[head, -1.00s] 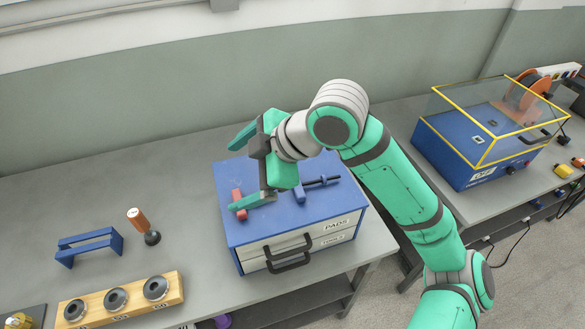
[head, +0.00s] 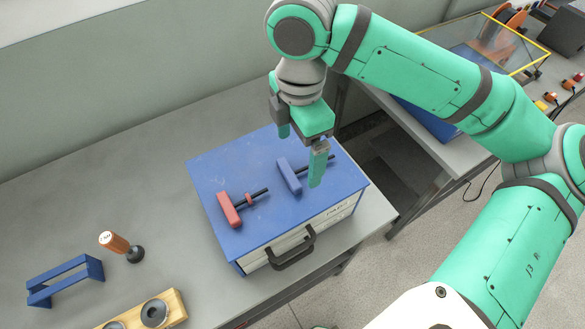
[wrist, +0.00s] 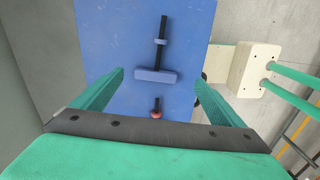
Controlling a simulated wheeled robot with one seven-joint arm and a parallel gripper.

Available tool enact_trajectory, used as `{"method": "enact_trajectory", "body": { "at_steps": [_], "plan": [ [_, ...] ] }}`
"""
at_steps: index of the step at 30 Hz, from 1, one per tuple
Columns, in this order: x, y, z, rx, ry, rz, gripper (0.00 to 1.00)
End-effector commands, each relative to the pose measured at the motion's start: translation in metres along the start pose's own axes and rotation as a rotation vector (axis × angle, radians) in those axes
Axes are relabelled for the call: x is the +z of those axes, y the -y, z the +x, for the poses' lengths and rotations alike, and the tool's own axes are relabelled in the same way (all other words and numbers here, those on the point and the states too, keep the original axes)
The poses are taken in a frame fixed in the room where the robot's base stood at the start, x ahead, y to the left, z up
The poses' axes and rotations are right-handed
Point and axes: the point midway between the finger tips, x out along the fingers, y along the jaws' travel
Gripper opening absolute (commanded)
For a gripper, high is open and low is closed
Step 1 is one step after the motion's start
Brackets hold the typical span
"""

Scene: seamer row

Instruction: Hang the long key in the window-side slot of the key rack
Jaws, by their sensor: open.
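A blue T-handled key (head: 289,176) lies on top of the blue drawer cabinet (head: 215,170), its dark shaft pointing right. A red T-handled key (head: 229,210) lies to its left, and its shaft looks shorter. My gripper (head: 301,160) is open and empty above the blue key, hiding part of its shaft. In the wrist view the blue key's handle (wrist: 156,75) shows between the fingertips (wrist: 159,78), lying crosswise below them. Only the end of the red key (wrist: 156,113) shows there. A blue open frame (head: 65,281), possibly the key rack, stands at the left.
A wooden block with dark rings (head: 172,306) is at the front. The cabinet's dark handle (head: 290,250) sticks out. The bench (head: 120,195) behind the frame is clear. Another bench with a yellow-edged case stands right.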

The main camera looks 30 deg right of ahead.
Motion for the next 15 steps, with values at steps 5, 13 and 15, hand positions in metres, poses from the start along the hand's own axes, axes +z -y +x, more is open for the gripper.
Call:
{"method": "enact_trajectory", "body": {
  "at_steps": [5, 13, 15],
  "plan": [
    [-0.001, 0.0, 0.014, 0.001, -0.001, -0.001, 0.92],
    [-0.01, -0.006, 0.042, 0.0, 0.001, -0.002, 0.92],
    [-0.01, -0.007, 0.051, 0.001, 0.0, 0.0, 0.92]
  ]
}}
